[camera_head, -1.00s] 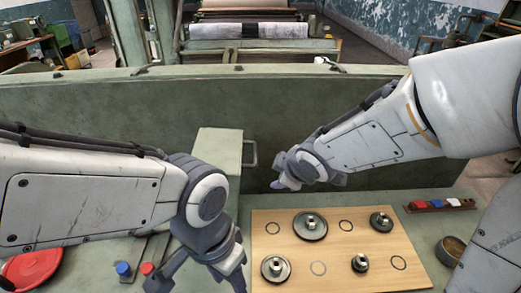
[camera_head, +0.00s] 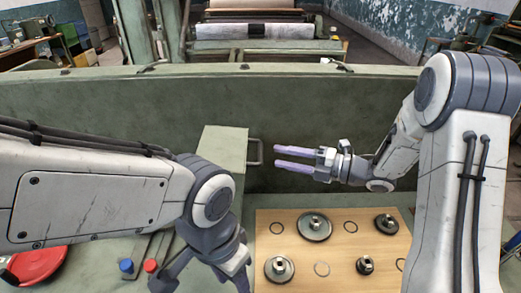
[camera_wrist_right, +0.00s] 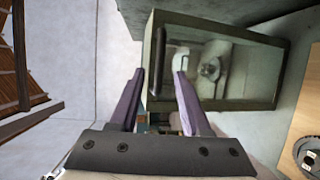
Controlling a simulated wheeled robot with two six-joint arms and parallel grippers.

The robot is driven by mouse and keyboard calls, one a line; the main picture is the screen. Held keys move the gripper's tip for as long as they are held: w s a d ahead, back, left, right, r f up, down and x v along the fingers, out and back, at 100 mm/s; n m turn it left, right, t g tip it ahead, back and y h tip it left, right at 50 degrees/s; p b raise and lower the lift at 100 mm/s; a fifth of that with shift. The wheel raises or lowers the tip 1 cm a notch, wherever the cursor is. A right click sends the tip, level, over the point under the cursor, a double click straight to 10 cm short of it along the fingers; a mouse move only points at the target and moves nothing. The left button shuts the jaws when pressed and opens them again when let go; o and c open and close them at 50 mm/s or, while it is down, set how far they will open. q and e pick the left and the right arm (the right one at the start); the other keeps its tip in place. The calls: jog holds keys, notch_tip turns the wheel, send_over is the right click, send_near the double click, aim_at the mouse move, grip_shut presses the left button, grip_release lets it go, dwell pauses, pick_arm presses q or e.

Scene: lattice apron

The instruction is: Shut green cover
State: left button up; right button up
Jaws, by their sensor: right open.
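The green cover (camera_head: 222,150) appears as a pale green box on the bench, with a metal handle (camera_head: 255,152) on its right side. In the right wrist view, the box's green frame (camera_wrist_right: 272,97) surrounds an opening or window with a pale mechanism (camera_wrist_right: 210,68) behind it; I cannot tell which. My right gripper (camera_head: 285,157) is open and empty, pointing left at the handle, a short gap away. Its two purple fingers (camera_wrist_right: 160,95) show in the wrist view. My left gripper (camera_head: 205,278) hangs low at the front, partly cut off; its jaws are unclear.
A wooden board (camera_head: 340,240) with several dark gears lies in front of the right arm. A red round lid (camera_head: 38,264) and blue and red knobs (camera_head: 126,265) are at the lower left. A green wall (camera_head: 330,115) runs behind the bench.

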aim_at(260, 151)
jog(key=p+x, duration=0.2)
jog(key=x, duration=0.5)
grip_shut()
dwell(1.3)
